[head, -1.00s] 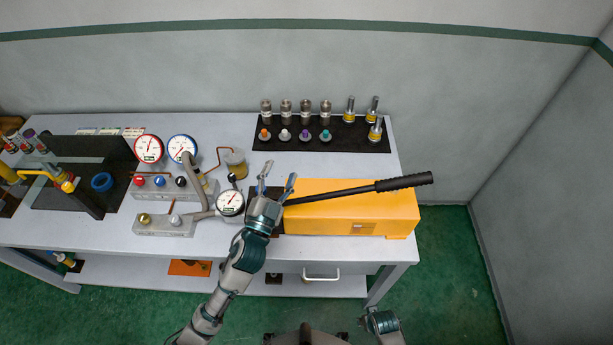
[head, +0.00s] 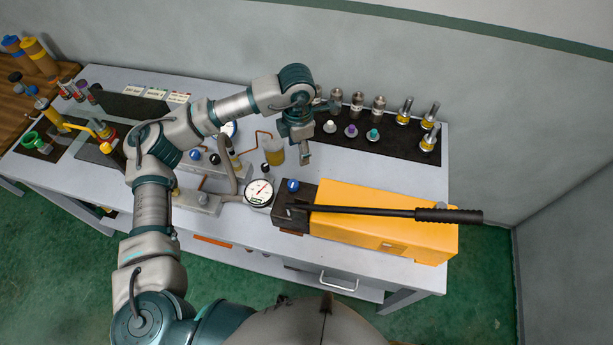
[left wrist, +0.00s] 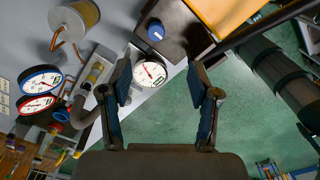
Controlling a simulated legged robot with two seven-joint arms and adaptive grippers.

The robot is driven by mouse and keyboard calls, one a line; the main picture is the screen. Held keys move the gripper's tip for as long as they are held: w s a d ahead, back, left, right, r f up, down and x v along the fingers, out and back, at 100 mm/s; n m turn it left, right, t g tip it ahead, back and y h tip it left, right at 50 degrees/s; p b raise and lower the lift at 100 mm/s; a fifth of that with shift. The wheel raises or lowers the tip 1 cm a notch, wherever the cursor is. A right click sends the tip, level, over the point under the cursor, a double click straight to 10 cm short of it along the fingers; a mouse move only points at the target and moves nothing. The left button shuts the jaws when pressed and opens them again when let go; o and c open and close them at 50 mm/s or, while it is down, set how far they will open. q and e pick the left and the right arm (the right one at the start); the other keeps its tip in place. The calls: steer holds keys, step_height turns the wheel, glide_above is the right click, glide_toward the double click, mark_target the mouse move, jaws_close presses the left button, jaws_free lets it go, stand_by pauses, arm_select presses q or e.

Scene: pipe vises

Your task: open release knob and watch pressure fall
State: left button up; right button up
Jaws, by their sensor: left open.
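A blue knob (head: 292,185) sits on the dark block at the left end of the yellow hand pump (head: 375,215). The knob also shows near the top of the left wrist view (left wrist: 156,32). A white-faced gauge (head: 259,192) with a red needle stands just left of the block; it also shows between my fingers in the left wrist view (left wrist: 149,72). My left gripper (head: 305,158) points down above the bench, behind the knob and apart from it. In the left wrist view my left gripper (left wrist: 159,85) is open and empty. My right gripper is out of view.
The pump's black lever (head: 400,213) runs right across its top. Several fittings stand on a black mat (head: 390,142) at the back. My left arm hides part of the gauges and manifold.

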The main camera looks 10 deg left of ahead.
arm_select(q)
steer(key=p, duration=0.2)
glide_above(294, 182)
steer(key=a, duration=0.2)
step_height(294, 182, down, 11)
steer(key=shift+s+d+r, duration=0.1)
steer(key=f, duration=0.3)
steer(key=shift+d+f, duration=0.15)
steer(key=shift+d, duration=0.2)
steer(key=d+f, duration=0.2)
steer(key=shift+d+f, duration=0.4)
steer(key=shift+f, duration=0.05)
steer(key=shift+a, duration=0.2)
steer(key=shift+a+f, duration=0.1)
steer(key=shift+a, duration=0.7)
steer(key=shift+c, duration=0.2)
steer(key=shift+a, duration=0.35)
steer(key=c, duration=0.4)
steer(key=shift+s+a, duration=0.1)
steer(key=c, duration=0.7)
steer(key=shift+d, duration=0.8)
steer(key=shift+a, duration=0.1)
steer(key=shift+w+a, duration=0.1)
steer(key=shift+w, duration=0.1)
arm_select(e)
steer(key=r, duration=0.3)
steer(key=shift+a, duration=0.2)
